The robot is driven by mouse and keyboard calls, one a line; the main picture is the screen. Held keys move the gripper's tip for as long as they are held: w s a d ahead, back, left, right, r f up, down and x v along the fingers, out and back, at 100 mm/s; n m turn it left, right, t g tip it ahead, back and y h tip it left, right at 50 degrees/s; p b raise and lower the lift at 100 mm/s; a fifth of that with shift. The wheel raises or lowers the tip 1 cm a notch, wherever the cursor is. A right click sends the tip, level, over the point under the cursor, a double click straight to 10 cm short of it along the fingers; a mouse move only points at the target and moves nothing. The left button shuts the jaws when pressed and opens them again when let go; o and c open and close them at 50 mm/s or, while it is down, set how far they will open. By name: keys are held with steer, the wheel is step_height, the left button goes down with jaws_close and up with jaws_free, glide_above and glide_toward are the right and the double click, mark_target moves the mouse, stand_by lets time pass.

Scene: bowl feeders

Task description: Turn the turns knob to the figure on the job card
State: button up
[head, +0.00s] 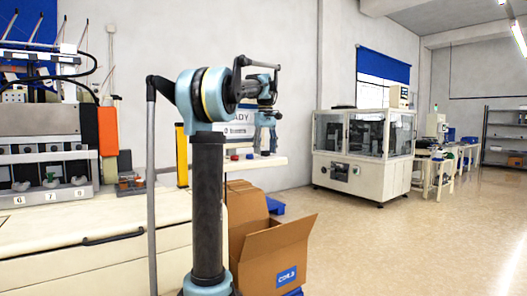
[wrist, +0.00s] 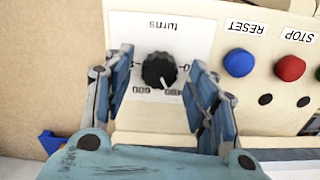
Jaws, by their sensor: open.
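The turns knob (wrist: 159,69) is black and round, on a white plate (wrist: 190,27) marked "turns", which appears upside down in the wrist view. A pale pointer mark shows on the knob's lower side, toward small printed figures too small to read surely. My gripper (wrist: 159,62) is open, with one blue finger on each side of the knob. A gap shows between each finger and the knob. In the head view my gripper (head: 267,140) is at the panel ledge, and the knob cannot be made out there. I cannot identify a job card in either view.
A blue RESET button (wrist: 239,62) and a red STOP button (wrist: 290,68) sit right of the knob in the wrist view. In the head view, an open cardboard box (head: 262,262) stands below the ledge. Clear floor lies to the right.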

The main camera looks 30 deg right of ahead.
step_height(320, 180, up, 12)
steer(key=shift+f, duration=0.15)
stand_by(0.4)
steer(key=shift+w, duration=0.1)
stand_by(0.3)
